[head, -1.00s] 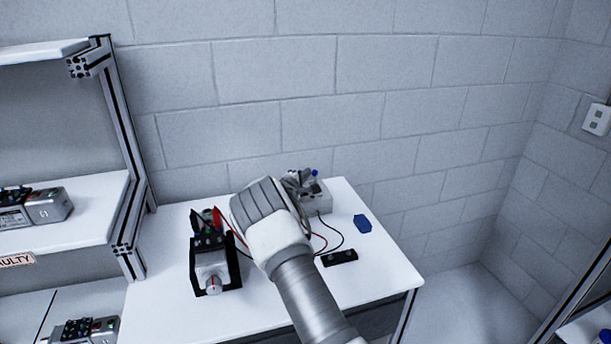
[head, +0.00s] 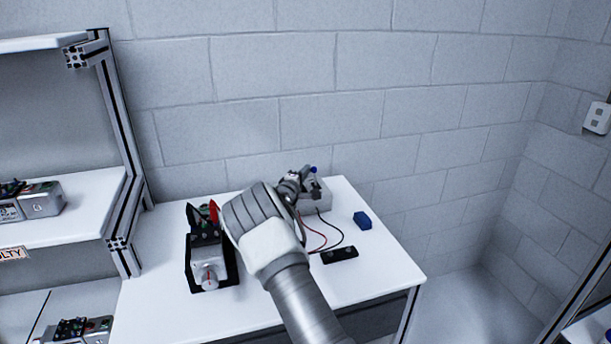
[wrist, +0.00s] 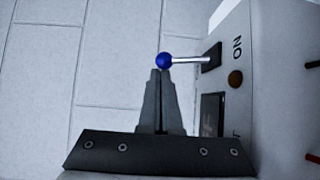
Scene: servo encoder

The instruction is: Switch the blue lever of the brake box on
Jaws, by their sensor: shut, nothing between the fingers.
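The brake box (head: 318,194) is a light grey box at the back of the white table, partly hidden behind my arm in the head view. It also shows at the right of the wrist view (wrist: 265,85), with "ON" printed near its lever. The blue lever (wrist: 163,61) has a round blue knob on a metal rod that sticks out from the box's face. The knob shows in the head view too (head: 314,169). My gripper (wrist: 160,72) is shut and empty. Its fingertips are right at the knob in the wrist view; I cannot tell whether they touch.
A servo motor in a black holder (head: 210,262) stands at the table's left, with red and black clips behind it. A blue block (head: 362,221) and a black strip (head: 339,255) lie to the right. Thin wires cross the table (head: 385,270). Shelves (head: 75,210) stand at left.

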